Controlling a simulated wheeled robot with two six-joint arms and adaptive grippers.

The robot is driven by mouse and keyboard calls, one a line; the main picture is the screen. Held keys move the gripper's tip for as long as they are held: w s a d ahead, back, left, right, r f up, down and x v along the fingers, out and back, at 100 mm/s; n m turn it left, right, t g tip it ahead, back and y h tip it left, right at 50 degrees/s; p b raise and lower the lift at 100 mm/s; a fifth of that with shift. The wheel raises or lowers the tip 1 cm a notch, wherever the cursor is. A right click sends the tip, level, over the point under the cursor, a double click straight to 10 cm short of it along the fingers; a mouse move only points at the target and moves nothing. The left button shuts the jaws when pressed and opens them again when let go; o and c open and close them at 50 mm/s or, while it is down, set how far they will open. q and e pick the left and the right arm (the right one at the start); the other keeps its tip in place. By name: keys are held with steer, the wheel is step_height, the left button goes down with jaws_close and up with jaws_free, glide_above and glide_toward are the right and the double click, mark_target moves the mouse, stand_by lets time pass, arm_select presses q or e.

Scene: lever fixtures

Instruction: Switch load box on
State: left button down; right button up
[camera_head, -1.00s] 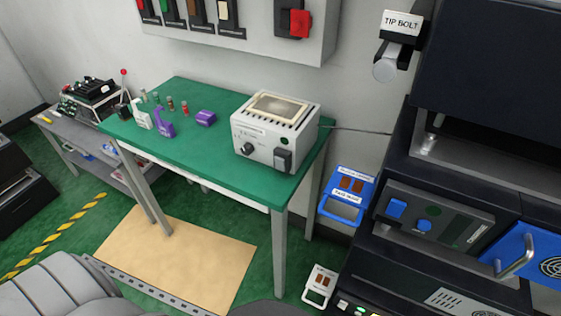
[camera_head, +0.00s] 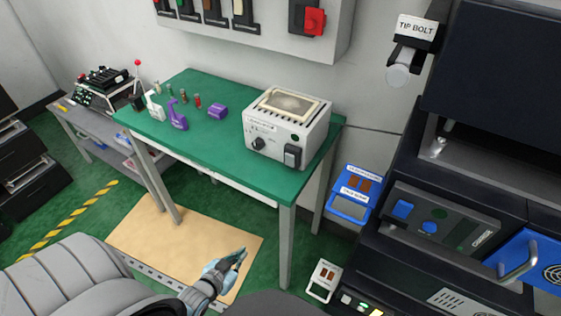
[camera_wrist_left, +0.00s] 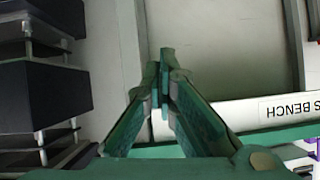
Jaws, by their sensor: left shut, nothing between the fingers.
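The load box seems to be the pale grey box (camera_head: 287,128) on the right part of the green-topped bench (camera_head: 205,155). It has a vented top with a cream-framed window, a dark knob (camera_head: 257,144) and a black switch (camera_head: 292,156) on its front. Its small lettering and the switch position are too small to tell. My left gripper (camera_head: 241,256) is low in front of the bench, well apart from the box. In the left wrist view its green fingers (camera_wrist_left: 165,78) meet at the tips with nothing between them. My right gripper is not in view.
Small bottles and purple items (camera_head: 178,116) stand on the bench's left part. A wall panel (camera_head: 262,28) with levers hangs above. A dark cabinet (camera_head: 437,225) with a blue door stands to the right. A tan mat (camera_head: 165,238) lies on the floor.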

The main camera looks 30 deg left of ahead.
mark_target(286, 157)
arm_select(q)
steer(key=w+d+r+t, duration=0.1)
steer(key=w+r+t, duration=0.2)
steer(key=r, duration=0.7)
steer(key=w+r+t, duration=0.4)
steer(key=r, duration=0.6)
steer(key=shift+w+d+r+n+t+h, duration=0.2)
steer(key=shift+d+r+n+t+h, duration=0.1)
steer(key=shift+d, duration=0.1)
steer(key=w, duration=0.4)
steer(key=w+r+b, duration=0.1)
steer(key=w, duration=0.8)
steer(key=shift+w+a+r, duration=0.1)
steer(key=shift+w+r, duration=0.1)
steer(key=shift+w, duration=0.2)
steer(key=shift+w+r, duration=0.1)
